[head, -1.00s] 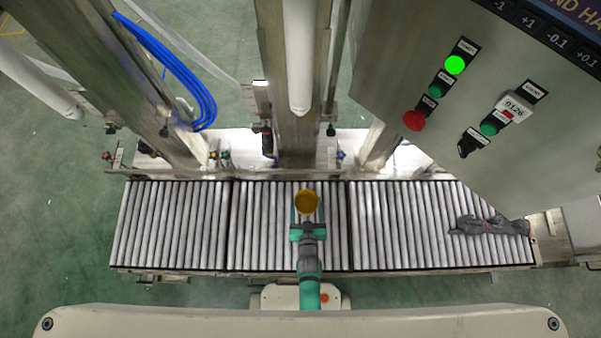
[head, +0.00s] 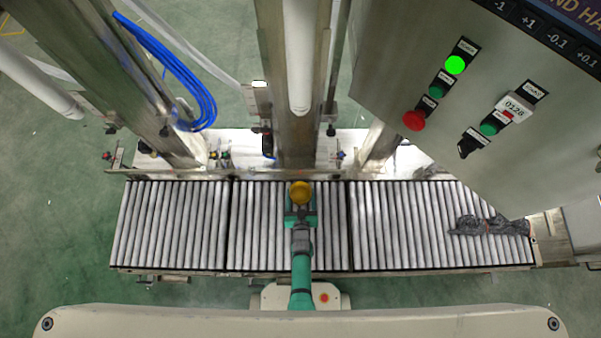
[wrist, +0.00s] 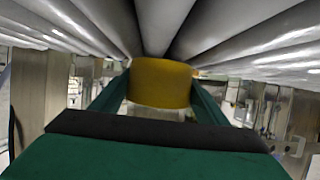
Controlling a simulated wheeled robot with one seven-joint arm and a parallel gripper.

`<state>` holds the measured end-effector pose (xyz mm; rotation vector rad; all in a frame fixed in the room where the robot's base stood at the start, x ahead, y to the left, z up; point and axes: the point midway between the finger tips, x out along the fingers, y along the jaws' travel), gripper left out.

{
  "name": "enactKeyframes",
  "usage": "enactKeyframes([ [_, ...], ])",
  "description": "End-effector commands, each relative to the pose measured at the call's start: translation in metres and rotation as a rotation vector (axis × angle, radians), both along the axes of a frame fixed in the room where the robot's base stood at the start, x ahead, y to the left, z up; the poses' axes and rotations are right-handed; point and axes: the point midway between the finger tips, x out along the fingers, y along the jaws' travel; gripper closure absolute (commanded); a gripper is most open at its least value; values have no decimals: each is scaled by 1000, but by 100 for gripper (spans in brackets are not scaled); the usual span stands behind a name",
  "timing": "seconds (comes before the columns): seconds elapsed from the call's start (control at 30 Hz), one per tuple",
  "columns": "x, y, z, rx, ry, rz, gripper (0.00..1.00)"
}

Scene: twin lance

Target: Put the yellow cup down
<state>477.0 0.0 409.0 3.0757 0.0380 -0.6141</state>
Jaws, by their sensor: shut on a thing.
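The yellow cup (head: 301,193) is over the middle section of the roller conveyor (head: 260,250), near its far edge in the head view. My gripper (head: 301,203) is shut on it. In the wrist view the cup (wrist: 160,82) sits between the two green fingers of my gripper (wrist: 160,98), and the metal rollers (wrist: 160,25) appear just beyond it at the top. I cannot tell whether the cup touches the rollers. The fingers and palm hide part of the cup.
A dark grey crumpled thing (head: 478,226) lies on the right section of the conveyor. Metal columns (head: 300,100) stand behind the conveyor. A control box (head: 440,120) overhangs at the upper right.

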Motion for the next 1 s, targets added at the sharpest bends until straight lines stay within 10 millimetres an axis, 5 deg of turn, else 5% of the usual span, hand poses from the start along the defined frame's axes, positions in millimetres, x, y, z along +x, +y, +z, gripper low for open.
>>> enactKeyframes([
  [0.37,0,0,-3,0,0,0,54],
  [0.4,0,0,-4,0,0,0,27],
  [0.47,0,0,-3,0,0,0,13],
  [0.8,0,0,-2,0,0,0,13],
  [1.0,-17,0,3,0,1,0,13],
])
